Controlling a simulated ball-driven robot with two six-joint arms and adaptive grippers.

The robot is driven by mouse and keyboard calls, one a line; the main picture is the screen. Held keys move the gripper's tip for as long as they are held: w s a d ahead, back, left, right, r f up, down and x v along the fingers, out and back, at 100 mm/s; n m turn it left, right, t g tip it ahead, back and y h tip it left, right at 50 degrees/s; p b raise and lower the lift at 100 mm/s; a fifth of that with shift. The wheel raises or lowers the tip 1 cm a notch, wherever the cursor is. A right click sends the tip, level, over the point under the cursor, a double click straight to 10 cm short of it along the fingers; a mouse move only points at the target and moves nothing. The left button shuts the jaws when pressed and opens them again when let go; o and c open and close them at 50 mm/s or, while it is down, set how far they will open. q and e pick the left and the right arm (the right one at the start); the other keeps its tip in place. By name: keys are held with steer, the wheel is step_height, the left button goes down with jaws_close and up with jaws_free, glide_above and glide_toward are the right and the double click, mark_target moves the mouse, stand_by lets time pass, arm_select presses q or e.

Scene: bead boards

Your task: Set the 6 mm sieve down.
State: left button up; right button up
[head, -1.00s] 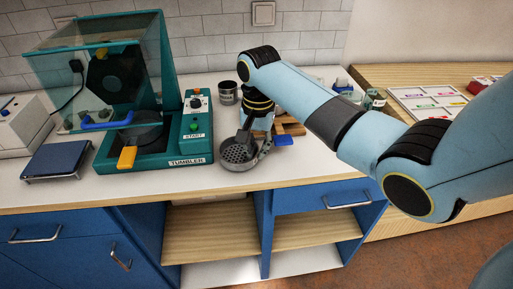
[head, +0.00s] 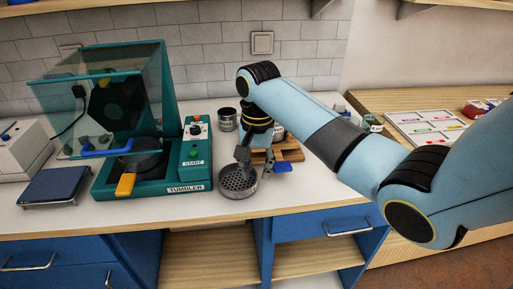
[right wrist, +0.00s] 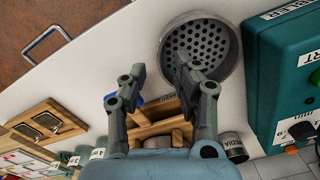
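The 6 mm sieve (head: 238,190), a round grey pan with a perforated floor, sits upright on the white counter just right of the tumbler. In the right wrist view the sieve (right wrist: 229,66) lies beyond my fingers. My right gripper (head: 256,160) is above its right side, pointing down. In the right wrist view my right gripper (right wrist: 160,70) has its fingers apart with a clear gap. One finger overlaps the sieve's near edge in the picture and the other is outside it. Whether a finger touches the rim is hard to tell. My left gripper is not in view.
The teal tumbler (head: 155,180) with its lid raised stands close left of the sieve. A wooden rack (head: 291,151) and a blue piece (head: 283,168) are to the right. A grey can (head: 227,119) stands behind. The counter's front edge is near the sieve.

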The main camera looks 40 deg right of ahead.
step_height(320, 180, up, 9)
steer(key=shift+r, duration=0.15)
stand_by(0.5)
